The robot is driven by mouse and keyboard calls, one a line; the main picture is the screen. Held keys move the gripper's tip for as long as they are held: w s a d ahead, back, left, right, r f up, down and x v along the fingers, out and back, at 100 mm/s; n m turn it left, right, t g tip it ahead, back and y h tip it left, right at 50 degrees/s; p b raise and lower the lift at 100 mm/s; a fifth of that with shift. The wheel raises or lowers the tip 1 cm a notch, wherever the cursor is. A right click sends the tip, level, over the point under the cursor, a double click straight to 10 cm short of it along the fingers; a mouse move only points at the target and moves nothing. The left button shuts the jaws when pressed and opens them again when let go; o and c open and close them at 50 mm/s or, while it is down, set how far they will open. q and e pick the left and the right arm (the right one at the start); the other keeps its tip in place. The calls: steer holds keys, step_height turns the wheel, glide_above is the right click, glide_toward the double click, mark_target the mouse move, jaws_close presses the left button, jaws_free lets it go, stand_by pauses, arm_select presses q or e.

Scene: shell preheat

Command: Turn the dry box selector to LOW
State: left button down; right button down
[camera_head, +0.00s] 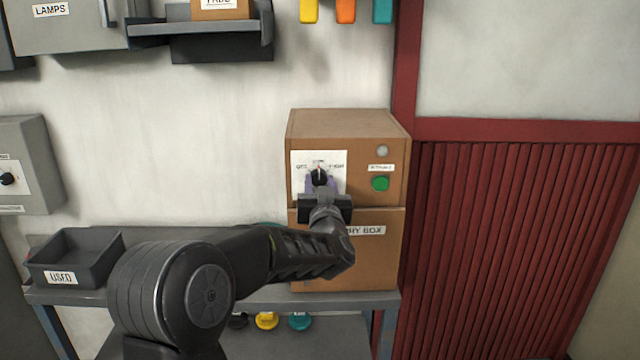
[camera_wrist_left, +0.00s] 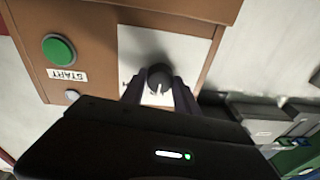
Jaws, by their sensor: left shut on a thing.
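The dry box (camera_head: 350,125) is a brown cabinet on a shelf against the wall. Its selector is a black knob (camera_head: 319,177) on a white plate (camera_head: 334,187), with small lettering left, above and right; the upper word is too small to read. The knob (camera_wrist_left: 159,78) also shows in the left wrist view, its white pointer line towards the gripper body, which matches straight up in the head view. My left gripper (camera_head: 321,188) is shut on the knob, its fingers on either side of it in the left wrist view (camera_wrist_left: 160,92). My right gripper is out of view.
A green START button (camera_head: 380,184) and a grey round lamp (camera_head: 382,151) sit right of the selector. A dark USED tray (camera_head: 75,258) stands left on the shelf (camera_head: 265,298). A grey box with a dial (camera_head: 30,165) is at far left. Red panelling (camera_head: 500,240) is right.

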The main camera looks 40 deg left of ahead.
arm_select(q)
steer(key=c, duration=0.9)
jaws_free()
steer(key=shift+s, duration=0.1)
steer(key=b+v, duration=0.2)
steer(key=v, duration=0.5)
steer(key=shift+s+d+f, duration=0.1)
steer(key=shift+s+d, duration=0.15)
